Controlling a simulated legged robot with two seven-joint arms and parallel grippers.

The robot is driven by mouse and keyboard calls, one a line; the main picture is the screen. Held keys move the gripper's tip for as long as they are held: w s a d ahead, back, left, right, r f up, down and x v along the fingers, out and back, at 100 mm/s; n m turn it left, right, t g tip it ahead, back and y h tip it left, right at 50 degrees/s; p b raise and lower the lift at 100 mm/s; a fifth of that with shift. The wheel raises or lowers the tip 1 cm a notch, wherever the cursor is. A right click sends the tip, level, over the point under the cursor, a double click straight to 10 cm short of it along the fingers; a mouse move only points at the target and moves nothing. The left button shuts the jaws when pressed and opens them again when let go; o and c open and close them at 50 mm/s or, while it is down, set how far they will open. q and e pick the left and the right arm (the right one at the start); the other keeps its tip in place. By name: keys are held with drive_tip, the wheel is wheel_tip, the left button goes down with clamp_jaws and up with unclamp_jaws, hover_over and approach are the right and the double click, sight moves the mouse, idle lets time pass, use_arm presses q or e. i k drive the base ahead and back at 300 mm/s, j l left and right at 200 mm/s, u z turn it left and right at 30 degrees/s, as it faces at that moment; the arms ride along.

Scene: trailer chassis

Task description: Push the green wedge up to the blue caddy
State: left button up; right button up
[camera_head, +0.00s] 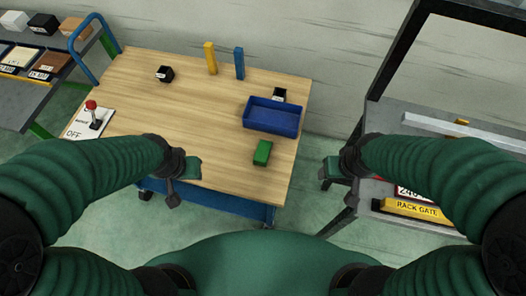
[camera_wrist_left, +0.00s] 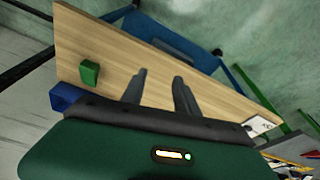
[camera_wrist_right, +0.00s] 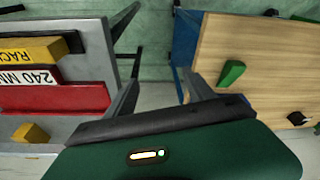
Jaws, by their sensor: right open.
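The green wedge (camera_head: 262,153) lies on the wooden tabletop near its right edge. It also shows in the left wrist view (camera_wrist_left: 89,73) and the right wrist view (camera_wrist_right: 231,73). The blue caddy (camera_head: 270,126) is an open box just behind the wedge, with a small gap between them. Its corner shows in the left wrist view (camera_wrist_left: 64,97). My left gripper (camera_head: 185,172) is over the table's front part, left of the wedge, with its fingers apart and empty. My right gripper (camera_head: 335,170) is off the table's right side, right of the wedge, open and empty.
A yellow block (camera_head: 210,58), a blue block (camera_head: 239,64) and a black cube (camera_head: 165,74) stand at the back. Another dark cube (camera_head: 279,94) is behind the caddy. A grey bench (camera_head: 400,117) stands at right. The table's middle is clear.

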sight(261, 156)
drive_tip(key=k+z, duration=0.45)
drive_tip(key=k+l+z, duration=0.15)
drive_tip(key=z, duration=0.25)
drive_tip(key=j+z, duration=0.45)
drive_tip(key=j, duration=0.15)
drive_tip(key=j+z, duration=0.4)
drive_tip(key=j, duration=0.2)
drive_tip(key=k+j+z, duration=0.1)
drive_tip(key=j+z, duration=0.35)
drive_tip(key=j, duration=0.15)
